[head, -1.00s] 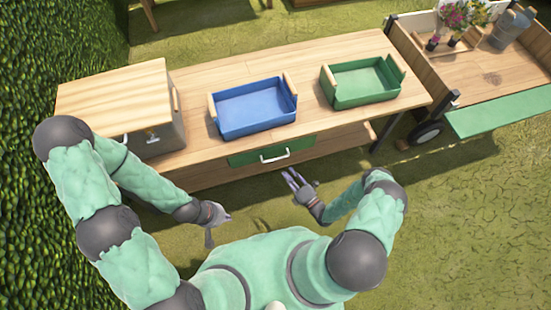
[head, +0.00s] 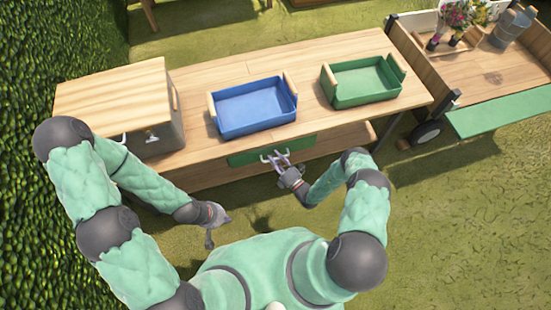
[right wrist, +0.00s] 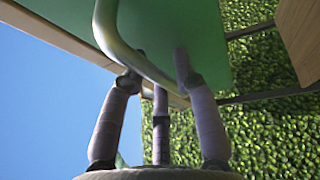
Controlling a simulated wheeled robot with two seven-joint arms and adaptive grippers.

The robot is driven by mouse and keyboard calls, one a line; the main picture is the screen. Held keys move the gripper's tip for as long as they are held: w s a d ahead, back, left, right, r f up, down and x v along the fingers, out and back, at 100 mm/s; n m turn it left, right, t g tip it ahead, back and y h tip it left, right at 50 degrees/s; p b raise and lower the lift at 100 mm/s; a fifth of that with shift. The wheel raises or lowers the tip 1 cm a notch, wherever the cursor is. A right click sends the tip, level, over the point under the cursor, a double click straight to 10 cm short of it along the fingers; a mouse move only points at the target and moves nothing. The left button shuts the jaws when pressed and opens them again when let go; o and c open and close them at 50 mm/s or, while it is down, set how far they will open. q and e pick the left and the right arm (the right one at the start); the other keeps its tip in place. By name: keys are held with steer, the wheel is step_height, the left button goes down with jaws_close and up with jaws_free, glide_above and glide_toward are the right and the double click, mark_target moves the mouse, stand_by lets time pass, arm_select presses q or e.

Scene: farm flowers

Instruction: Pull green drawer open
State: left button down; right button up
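The green drawer (head: 243,157) sits under the front edge of the wooden table, its front flush with the frame. Its metal handle (head: 268,156) shows partly behind my right gripper (head: 278,160). In the right wrist view the green drawer front (right wrist: 205,35) fills the top, and the curved handle (right wrist: 112,38) runs down between the spread fingers of my right gripper (right wrist: 155,75). These fingers are apart, at the handle, and not closed on it. My left gripper (head: 211,238) hangs in front of the table, away from the drawer; its finger opening is unclear.
A blue tray (head: 216,120) and a green tray (head: 340,95) stand on the wooden table (head: 300,60). A wooden-topped box (head: 110,92) stands at its left end. A cart (head: 470,75) with flowers stands at the right. A hedge borders the left.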

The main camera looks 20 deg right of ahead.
jaws_close()
steer(key=shift+s, duration=0.1)
